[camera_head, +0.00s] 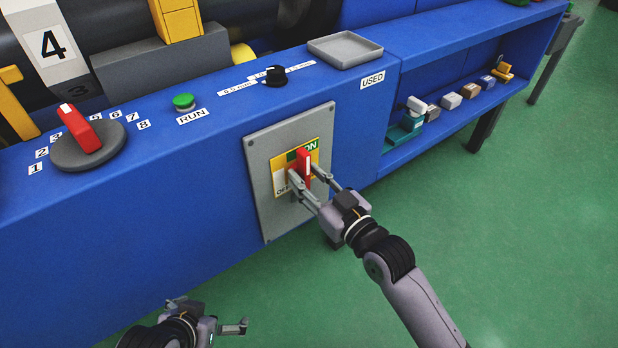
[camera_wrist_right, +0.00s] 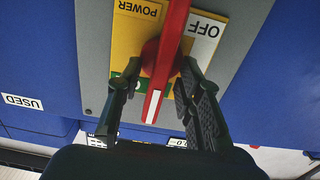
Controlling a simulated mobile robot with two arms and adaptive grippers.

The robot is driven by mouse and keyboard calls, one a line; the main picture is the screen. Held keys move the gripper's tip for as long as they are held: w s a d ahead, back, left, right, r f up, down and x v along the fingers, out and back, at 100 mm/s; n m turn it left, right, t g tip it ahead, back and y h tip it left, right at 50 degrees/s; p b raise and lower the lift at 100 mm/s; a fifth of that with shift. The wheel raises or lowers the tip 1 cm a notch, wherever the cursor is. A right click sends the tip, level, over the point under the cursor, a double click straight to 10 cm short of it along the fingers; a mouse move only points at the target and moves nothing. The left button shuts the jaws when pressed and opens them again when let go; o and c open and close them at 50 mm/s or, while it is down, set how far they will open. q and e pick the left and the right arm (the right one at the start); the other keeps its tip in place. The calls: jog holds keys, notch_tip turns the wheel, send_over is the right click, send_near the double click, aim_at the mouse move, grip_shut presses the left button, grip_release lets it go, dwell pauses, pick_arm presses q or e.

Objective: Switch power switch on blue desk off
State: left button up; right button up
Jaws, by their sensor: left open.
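The power switch is a grey plate (camera_head: 262,190) with a yellow label on the front of the blue desk (camera_head: 130,215). Its red handle (camera_head: 304,160) stands upright, with the white-striped end towards the green ON field; OFF is at the lower left. In the right wrist view the red handle (camera_wrist_right: 170,55) runs between the fingers of my right gripper (camera_wrist_right: 160,72), with visible gaps on both sides. In the head view my right gripper (camera_head: 309,180) is open around the handle. My left gripper (camera_head: 209,314) is open and empty, low in front of the desk.
A red rotary selector (camera_head: 85,145), a green RUN button (camera_head: 184,101), a black knob (camera_head: 275,76) and a grey tray (camera_head: 345,49) are on the desk top. A shelf at the right holds several small blocks. Green floor at the right is clear.

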jog(key=shift+c, duration=0.5)
grip_shut()
